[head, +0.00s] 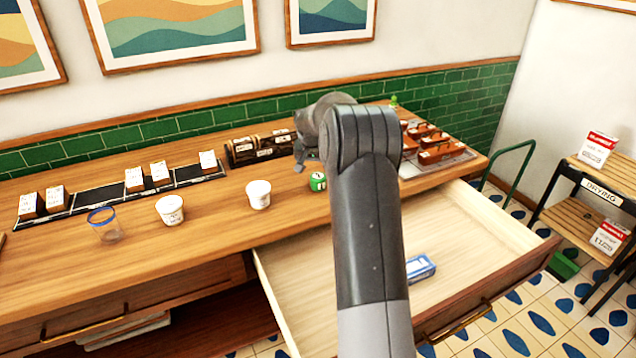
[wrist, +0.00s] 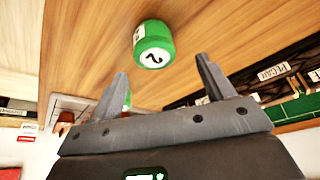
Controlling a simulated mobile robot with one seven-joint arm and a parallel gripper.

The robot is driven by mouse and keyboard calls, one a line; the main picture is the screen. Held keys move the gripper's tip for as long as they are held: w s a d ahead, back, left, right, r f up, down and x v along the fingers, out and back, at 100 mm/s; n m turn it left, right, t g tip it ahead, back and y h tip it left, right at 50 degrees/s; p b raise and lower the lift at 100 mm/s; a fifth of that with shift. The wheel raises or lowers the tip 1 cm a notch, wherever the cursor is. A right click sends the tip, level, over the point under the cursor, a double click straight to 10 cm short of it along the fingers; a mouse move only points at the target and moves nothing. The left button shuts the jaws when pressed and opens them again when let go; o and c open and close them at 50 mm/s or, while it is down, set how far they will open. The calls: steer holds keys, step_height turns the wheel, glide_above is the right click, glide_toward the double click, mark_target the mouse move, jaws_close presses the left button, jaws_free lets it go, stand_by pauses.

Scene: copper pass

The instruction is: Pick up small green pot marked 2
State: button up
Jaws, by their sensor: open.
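The small green pot (head: 317,181) stands on the wooden counter, partly beside my arm in the head view. In the wrist view the green pot (wrist: 153,42) shows a white round mark with a black 2. My gripper (wrist: 162,75) is open and empty, its two fingers spread apart. The pot appears beyond the fingertips in the picture, roughly in line with the space between them, and not held. In the head view my gripper (head: 301,158) is partly hidden by my own arm, just above and left of the pot.
White cups (head: 258,194) (head: 170,209) and a blue-rimmed glass (head: 105,226) stand left of the pot. A dark rack (head: 262,148) lies behind it. A tray of brown blocks (head: 436,157) is at the right. An open drawer (head: 480,235) holding a blue box (head: 420,268) juts out in front.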

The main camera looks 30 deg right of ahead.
mark_target(318, 176)
steer(key=shift+s+x, duration=0.15)
steer(key=shift+x, duration=1.2)
steer(key=shift+s+x, duration=0.15)
steer(key=shift+x, duration=1.25)
steer(key=shift+d, duration=0.1)
steer(key=shift+c, duration=0.5)
steer(key=c, duration=1)
